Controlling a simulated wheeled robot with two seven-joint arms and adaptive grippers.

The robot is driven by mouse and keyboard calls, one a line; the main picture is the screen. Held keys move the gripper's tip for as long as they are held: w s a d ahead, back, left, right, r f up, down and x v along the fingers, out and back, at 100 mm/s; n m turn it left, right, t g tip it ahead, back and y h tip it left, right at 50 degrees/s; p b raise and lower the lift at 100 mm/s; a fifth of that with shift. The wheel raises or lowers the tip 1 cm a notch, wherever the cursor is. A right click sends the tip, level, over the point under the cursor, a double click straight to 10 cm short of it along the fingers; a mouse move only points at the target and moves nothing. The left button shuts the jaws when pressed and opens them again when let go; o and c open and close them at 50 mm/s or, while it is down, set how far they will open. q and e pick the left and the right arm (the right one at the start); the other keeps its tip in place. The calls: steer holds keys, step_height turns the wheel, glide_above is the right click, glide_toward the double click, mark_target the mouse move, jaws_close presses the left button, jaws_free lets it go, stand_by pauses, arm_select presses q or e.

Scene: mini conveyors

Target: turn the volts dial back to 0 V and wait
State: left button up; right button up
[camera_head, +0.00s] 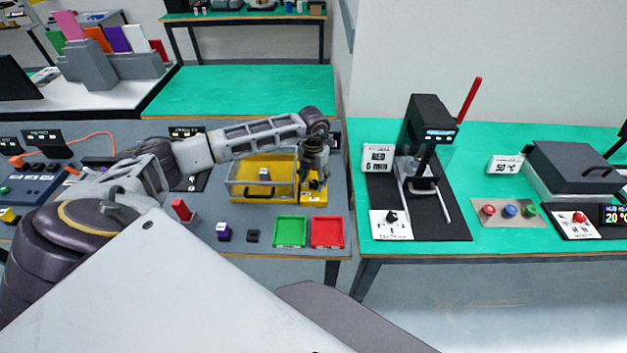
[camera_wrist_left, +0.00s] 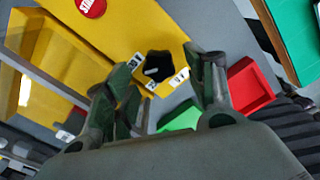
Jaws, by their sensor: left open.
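The volts dial (camera_wrist_left: 158,66) is a black knob on a yellow panel, with small white number labels around it. Its pointer and full scale are too small to read. My left gripper (camera_wrist_left: 163,74) is open, and the knob shows between its two fingers in the left wrist view. I cannot tell whether the fingers touch the knob. In the head view my left gripper (camera_head: 314,172) points down over the right end of the yellow conveyor (camera_head: 235,190), and hides the knob there. My right gripper is not in view.
A red STOP-type button (camera_wrist_left: 91,6) is on the yellow panel. A green tray (camera_head: 290,231) and a red tray (camera_head: 327,232) lie just in front. A purple block (camera_head: 223,231) and a black block (camera_head: 252,236) are to their left. A green-topped bench (camera_head: 480,240) stands at right.

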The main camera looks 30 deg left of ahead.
arm_select(q)
steer(key=shift+f, duration=0.7)
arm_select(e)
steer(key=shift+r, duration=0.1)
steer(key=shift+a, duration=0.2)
arm_select(q)
steer(key=c, duration=1)
steer(key=shift+c, duration=0.2)
